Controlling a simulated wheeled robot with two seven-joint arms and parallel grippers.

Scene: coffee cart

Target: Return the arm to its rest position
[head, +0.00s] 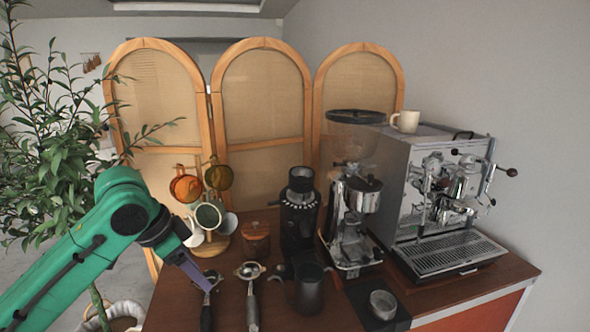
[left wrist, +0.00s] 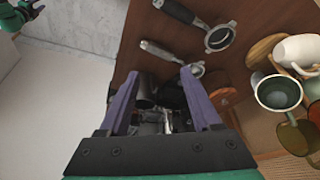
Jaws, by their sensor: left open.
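My left gripper (head: 197,272) reaches in from the left on a green arm, over the left end of the wooden counter. In the left wrist view its two purple fingers (left wrist: 158,88) stand apart with nothing held between them. Two portafilters lie on the counter close to it: one (head: 207,299) is just under the fingers and partly hidden, the other (head: 250,292) is a little to the right. Both also show in the left wrist view, the upper one (left wrist: 218,38) and the lower one (left wrist: 172,54). My right gripper is not seen in the head view.
A mug tree (head: 211,243) with several cups stands behind the gripper. A dark pitcher (head: 309,290), a black grinder (head: 300,215), a larger grinder (head: 350,215) and an espresso machine (head: 440,190) fill the counter to the right. A plant (head: 50,150) stands at the left.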

